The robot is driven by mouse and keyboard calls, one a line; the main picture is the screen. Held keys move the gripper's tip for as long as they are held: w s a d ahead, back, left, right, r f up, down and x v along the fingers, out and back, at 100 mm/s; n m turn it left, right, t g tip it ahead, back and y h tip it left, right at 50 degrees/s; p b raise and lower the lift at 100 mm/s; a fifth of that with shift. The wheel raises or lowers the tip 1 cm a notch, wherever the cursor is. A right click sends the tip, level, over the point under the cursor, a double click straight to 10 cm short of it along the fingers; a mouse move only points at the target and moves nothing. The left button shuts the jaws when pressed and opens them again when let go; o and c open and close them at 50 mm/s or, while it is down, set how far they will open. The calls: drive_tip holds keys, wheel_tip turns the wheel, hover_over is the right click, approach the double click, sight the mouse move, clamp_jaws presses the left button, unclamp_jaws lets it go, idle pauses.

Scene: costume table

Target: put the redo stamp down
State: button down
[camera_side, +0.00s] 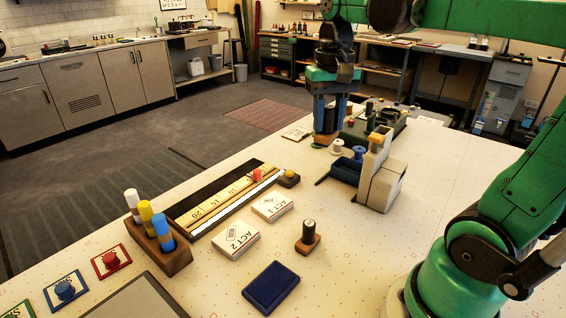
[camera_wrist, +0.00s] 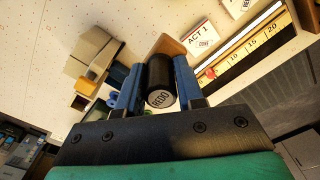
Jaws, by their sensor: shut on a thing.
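My gripper (camera_side: 328,122) is over the far part of the white table in the side view, fingers pointing down. Its two blue fingers (camera_wrist: 157,80) are shut on the redo stamp (camera_wrist: 160,97), one on each side of the black handle. The handle's end reads REDO, and part of the wooden base shows beyond it. In the side view the stamp's wooden base (camera_side: 326,141) shows just below the fingers; the fingers hide most of the handle. I cannot tell whether the base touches the table.
A beige device (camera_side: 381,180) and pale spools (camera_side: 337,146) stand close by on the near side. A flat card (camera_side: 296,133) lies left of the stamp. Another stamp (camera_side: 308,238), a blue pad (camera_side: 271,287), ACT cards (camera_side: 237,240) and a ruler tray (camera_side: 207,213) lie nearer.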

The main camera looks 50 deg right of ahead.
drive_tip(key=shift+m, duration=0.7)
drive_tip(key=s+f, duration=0.1)
drive_tip(key=f, duration=0.5)
drive_tip(key=s+d+f, duration=0.1)
drive_tip(key=f, duration=0.5)
drive_tip(key=s+f, duration=0.1)
drive_tip(key=f, duration=0.5)
drive_tip(key=shift+d+f, duration=0.2)
drive_tip(key=shift+f, duration=0.1)
drive_tip(key=shift+f, duration=0.15)
drive_tip(key=c, duration=0.5)
unclamp_jaws()
drive_tip(key=shift+c, duration=0.2)
